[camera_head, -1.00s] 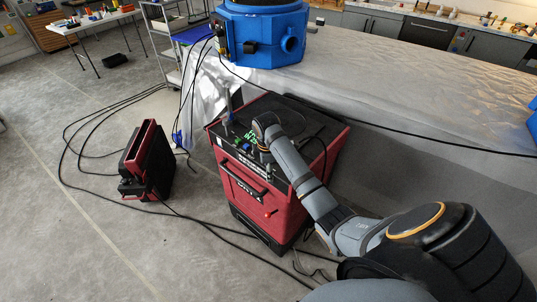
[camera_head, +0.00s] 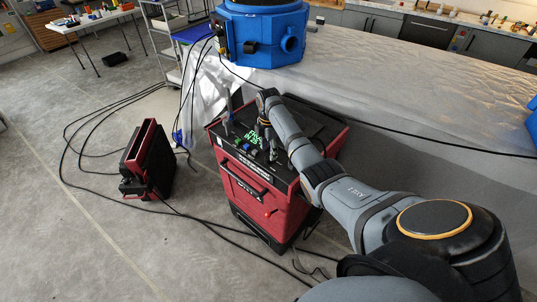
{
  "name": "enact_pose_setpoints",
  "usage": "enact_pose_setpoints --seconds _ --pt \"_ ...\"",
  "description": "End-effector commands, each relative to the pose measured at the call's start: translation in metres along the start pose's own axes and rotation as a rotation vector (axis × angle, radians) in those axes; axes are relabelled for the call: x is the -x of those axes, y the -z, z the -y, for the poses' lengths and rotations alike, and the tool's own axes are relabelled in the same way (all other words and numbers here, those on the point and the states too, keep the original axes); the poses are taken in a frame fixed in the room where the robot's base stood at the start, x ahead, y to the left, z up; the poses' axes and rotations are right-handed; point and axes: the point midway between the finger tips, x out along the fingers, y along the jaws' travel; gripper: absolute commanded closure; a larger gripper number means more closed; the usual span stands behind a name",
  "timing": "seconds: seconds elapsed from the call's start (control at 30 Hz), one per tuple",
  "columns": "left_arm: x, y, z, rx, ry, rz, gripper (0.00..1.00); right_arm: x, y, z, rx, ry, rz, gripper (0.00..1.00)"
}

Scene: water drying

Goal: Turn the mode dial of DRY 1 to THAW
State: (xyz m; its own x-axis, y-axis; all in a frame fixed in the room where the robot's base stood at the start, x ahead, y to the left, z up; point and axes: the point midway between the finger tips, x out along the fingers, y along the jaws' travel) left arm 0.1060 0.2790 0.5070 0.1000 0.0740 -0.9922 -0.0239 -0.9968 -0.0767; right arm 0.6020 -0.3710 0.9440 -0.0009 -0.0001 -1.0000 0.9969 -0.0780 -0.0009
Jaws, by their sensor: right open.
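A red and black machine (camera_head: 247,193) stands on the floor in the middle of the head view; I take it to be DRY 1, but its lettering is too small to read. Its black top panel (camera_head: 310,125) carries a green lit display (camera_head: 254,138), a blue part (camera_head: 245,147) and small upright parts at the left. I cannot tell which part is the mode dial or where it points. My right gripper (camera_head: 266,137) is open and points down over the panel, beside the display. Whether it touches any control cannot be told. My left gripper is out of view.
A blue machine (camera_head: 262,35) stands behind on a large surface covered with silvery sheeting (camera_head: 390,80). A smaller red and black unit (camera_head: 148,162) stands on the floor at left. Black cables (camera_head: 90,196) run across the floor. A cable crosses behind the red machine.

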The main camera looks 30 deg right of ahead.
Motion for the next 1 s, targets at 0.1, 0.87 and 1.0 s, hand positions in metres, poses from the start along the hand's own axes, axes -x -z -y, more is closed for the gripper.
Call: enact_pose_setpoints --seconds 0.1,0.87,1.0 --pt "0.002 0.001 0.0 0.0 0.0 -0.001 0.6 -0.02 0.001 0.001 0.0 0.003 -0.001 0.46" --pt "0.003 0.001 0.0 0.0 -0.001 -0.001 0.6 -0.037 0.0 0.0 -0.001 -0.001 0.0 0.9" --pt "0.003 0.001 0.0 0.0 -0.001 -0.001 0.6 -0.036 0.0 0.0 -0.001 0.0 0.0 1.0"
